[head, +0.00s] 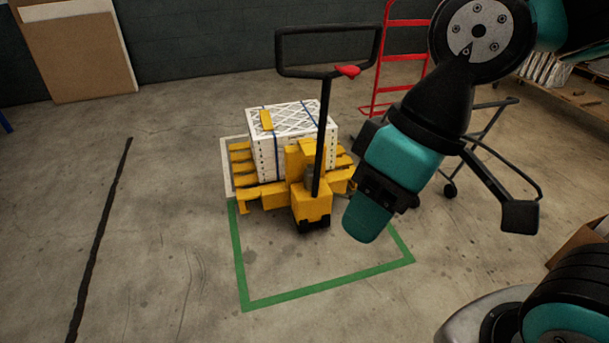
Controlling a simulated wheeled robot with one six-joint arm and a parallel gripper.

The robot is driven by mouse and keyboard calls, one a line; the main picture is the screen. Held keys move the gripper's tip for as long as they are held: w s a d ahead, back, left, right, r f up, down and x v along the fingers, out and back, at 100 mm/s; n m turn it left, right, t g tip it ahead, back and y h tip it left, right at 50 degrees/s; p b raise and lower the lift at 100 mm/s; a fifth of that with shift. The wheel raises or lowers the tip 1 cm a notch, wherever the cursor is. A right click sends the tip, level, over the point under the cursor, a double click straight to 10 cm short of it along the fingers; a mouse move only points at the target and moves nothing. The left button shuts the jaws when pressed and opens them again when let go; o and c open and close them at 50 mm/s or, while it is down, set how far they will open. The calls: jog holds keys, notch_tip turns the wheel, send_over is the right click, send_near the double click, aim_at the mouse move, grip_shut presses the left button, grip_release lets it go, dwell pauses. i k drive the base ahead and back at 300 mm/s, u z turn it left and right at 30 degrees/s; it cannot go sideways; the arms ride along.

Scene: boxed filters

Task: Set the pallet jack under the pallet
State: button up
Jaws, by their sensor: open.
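The yellow pallet jack (311,203) stands upright close against the near side of the pallet. Its black handle (322,125) rises to a loop with a red lever (347,71). The yellow slatted pallet (243,181) carries a white boxed filter load (265,160) with dark blue straps. The jack's body hides part of the pallet's near side; its forks are not clearly visible, so I cannot tell how far under they reach. My gripper (450,205) is open and empty, to the right of the jack and apart from its handle.
A green floor outline (330,284) lies in front of the pallet, and a pale outline (229,158) borders it behind. A red hand truck (384,60) and a black-framed cart (510,150) stand to the right. The floor at left is clear, with a black line (100,235).

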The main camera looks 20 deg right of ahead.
aim_at(311, 199)
jog(key=u, duration=0.35)
jog(key=i, duration=1.2)
jog(key=u, duration=0.1)
